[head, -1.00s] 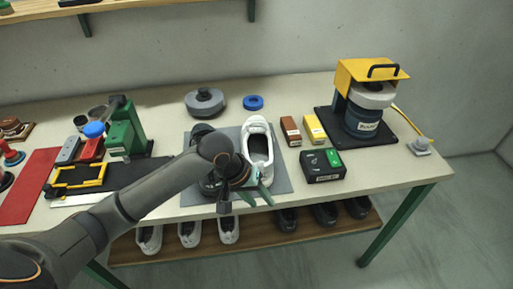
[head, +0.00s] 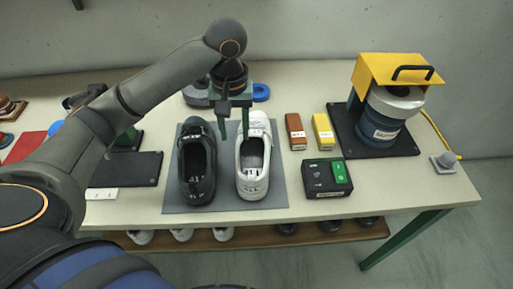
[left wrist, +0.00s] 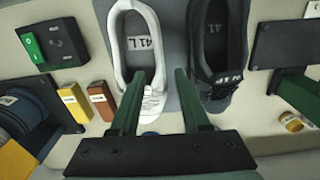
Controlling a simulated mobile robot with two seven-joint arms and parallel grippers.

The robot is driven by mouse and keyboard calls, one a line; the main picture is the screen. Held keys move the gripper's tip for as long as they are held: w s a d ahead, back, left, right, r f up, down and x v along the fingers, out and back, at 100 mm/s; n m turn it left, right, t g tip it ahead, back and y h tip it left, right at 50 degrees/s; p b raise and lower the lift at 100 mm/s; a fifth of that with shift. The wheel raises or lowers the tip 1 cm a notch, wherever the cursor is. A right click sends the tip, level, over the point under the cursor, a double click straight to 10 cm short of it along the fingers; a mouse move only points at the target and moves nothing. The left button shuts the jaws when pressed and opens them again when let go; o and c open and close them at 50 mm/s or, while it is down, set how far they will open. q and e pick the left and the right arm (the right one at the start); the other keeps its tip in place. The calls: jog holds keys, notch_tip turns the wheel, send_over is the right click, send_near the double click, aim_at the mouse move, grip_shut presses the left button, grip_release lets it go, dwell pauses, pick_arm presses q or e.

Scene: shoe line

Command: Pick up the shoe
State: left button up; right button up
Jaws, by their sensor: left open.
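A white shoe (head: 252,180) and a black shoe (head: 197,170) stand side by side on a grey mat (head: 225,203), white on the right. In the left wrist view the white shoe (left wrist: 118,45) has a "41 L" label inside, and the black shoe (left wrist: 222,92) is to its right. My left gripper (head: 234,134) is open and empty, at the far, toe end of the shoes. In the left wrist view its green fingers (left wrist: 157,85) appear on either side of the white shoe's toe. Its height above the shoe is unclear, and it partly hides the toe. My right gripper is not in view.
Brown (head: 295,131) and yellow (head: 323,131) boxes and a black box with a green switch (head: 327,178) stand right of the mat. A yellow-topped machine (head: 388,105) is farther right. A blue ring (head: 261,92) lies behind the gripper. More shoes are on the shelf below.

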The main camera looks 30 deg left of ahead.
aim_at(236, 152)
pick_arm(q)
notch_tip(236, 152, down, 4)
jog(key=shift+s+f+b, duration=0.1)
jog(key=shift+f+b, duration=0.05)
jog(key=shift+b, duration=0.5)
jog(key=shift+f+b, duration=0.6)
jog(key=shift+f, duration=2.15)
grip_shut()
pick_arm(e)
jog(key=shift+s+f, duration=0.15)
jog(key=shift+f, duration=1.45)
pick_arm(q)
jog(key=shift+r, duration=0.1)
